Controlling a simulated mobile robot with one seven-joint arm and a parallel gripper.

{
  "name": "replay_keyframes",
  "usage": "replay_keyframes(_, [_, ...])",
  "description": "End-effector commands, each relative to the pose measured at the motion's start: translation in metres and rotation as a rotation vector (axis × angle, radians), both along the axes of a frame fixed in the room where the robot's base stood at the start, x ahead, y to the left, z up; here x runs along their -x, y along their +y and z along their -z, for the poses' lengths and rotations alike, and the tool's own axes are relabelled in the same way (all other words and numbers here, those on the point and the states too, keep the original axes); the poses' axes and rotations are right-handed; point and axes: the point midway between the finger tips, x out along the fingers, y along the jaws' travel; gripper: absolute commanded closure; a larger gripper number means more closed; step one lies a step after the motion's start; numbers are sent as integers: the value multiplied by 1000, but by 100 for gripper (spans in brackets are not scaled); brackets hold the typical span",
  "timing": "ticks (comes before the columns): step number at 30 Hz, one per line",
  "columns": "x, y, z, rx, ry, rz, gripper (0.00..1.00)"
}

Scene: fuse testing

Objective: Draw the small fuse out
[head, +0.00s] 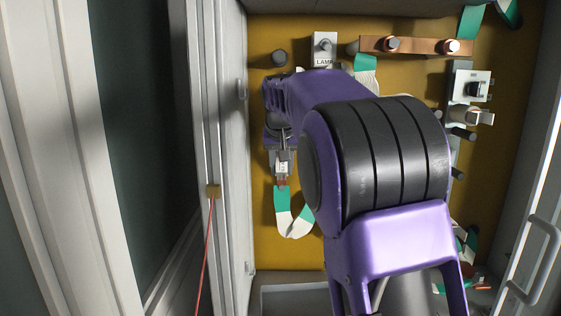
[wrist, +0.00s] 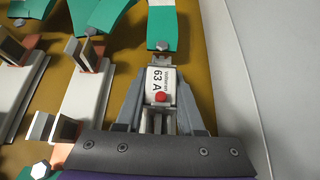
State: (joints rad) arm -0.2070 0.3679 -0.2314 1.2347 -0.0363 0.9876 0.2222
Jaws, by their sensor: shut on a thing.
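The small fuse (wrist: 160,84) is a white block marked 63 A with a red dot, seen in the wrist view. My gripper (wrist: 161,74) has one grey finger on each side of it and is shut on it. In the head view my gripper (head: 282,163) is at the left of the yellow-brown panel (head: 263,235), above a teal and white strap, and the fuse is small there. The fuse's lower contacts and any base behind it are mostly hidden, so I cannot tell whether it is seated.
Empty-looking white fuse bases (wrist: 82,98) with metal clips stand left of my gripper in the wrist view. A bolted teal strap (wrist: 162,24) lies just beyond the fuse. The cabinet's pale side wall (wrist: 245,70) is close on the right. A copper bar (head: 418,46) crosses the panel's top.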

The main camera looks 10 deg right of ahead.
Motion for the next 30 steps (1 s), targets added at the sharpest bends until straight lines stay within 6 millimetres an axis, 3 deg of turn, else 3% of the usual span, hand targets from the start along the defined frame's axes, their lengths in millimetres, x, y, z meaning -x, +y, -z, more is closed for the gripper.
replay_keyframes(16, [2, 0, 0, 0, -1, 0, 100])
replay_keyframes(30, [19, 4, 1, 1, -1, -2, 100])
